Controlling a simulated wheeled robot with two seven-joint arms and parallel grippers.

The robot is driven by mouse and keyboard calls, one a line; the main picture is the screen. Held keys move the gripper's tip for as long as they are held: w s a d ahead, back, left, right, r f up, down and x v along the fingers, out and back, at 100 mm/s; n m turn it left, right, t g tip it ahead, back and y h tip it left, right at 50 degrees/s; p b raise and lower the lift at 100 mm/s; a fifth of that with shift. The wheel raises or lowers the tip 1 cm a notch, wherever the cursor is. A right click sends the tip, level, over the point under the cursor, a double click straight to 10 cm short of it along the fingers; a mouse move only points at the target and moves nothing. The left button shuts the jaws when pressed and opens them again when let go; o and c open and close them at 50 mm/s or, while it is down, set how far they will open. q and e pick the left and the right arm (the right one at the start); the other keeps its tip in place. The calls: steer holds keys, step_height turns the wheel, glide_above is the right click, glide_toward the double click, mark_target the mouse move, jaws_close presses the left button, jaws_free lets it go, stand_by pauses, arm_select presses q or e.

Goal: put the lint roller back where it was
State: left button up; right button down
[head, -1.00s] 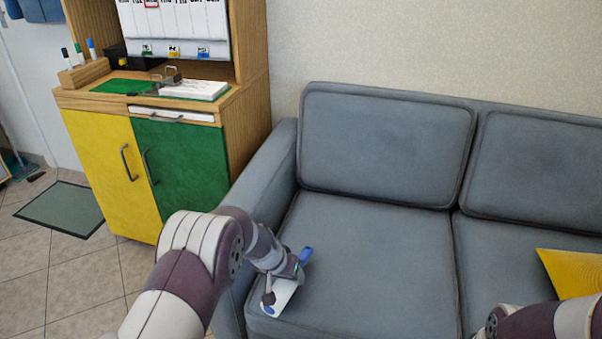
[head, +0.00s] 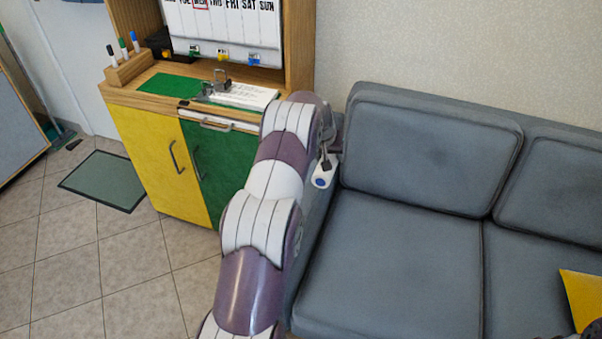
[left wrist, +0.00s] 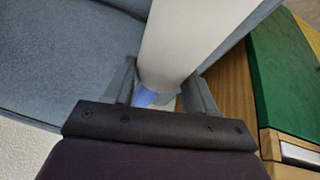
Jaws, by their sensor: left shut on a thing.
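The lint roller (head: 323,176) is white with a blue end. My left gripper (head: 327,160) is shut on it near the left arm of the sofa, beside the cabinet. The roller's blue-centred end faces the head camera; the rest is hidden by my arm. In the left wrist view, the roller's white cylinder (left wrist: 188,38) stands out from between the fingers of the left gripper (left wrist: 165,92), with a bit of blue near the jaws. The right gripper is not in view; only a dark bit of my right arm shows at the lower right corner.
A grey sofa (head: 405,255) with a yellow cushion (head: 582,298) stands on the right. The wooden cabinet with a yellow door (head: 160,160) and a green door (head: 225,165) is at left.

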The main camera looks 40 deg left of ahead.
arm_select(q)
steer(key=a+f, duration=0.1)
steer(key=a, duration=0.1)
steer(key=s+a+f, duration=0.1)
steer(key=a+f, duration=0.1)
steer(key=a, duration=0.1)
steer(key=s+a+f, duration=0.1)
steer(key=a+f, duration=0.1)
steer(key=shift+s+a+b, duration=0.15)
steer(key=shift+a+b, duration=0.15)
steer(key=shift+b, duration=0.05)
steer(key=shift+s+a+f, duration=0.1)
steer(key=shift+f, duration=0.15)
step_height(320, 180, down, 3)
steer(key=shift+r, duration=0.1)
steer(key=shift+f, duration=0.4)
steer(key=shift+b, duration=0.35)
steer(key=o, duration=0.5)
steer(key=shift+f, duration=0.15)
steer(key=o, duration=0.4)
steer(key=shift+o, duration=0.2)
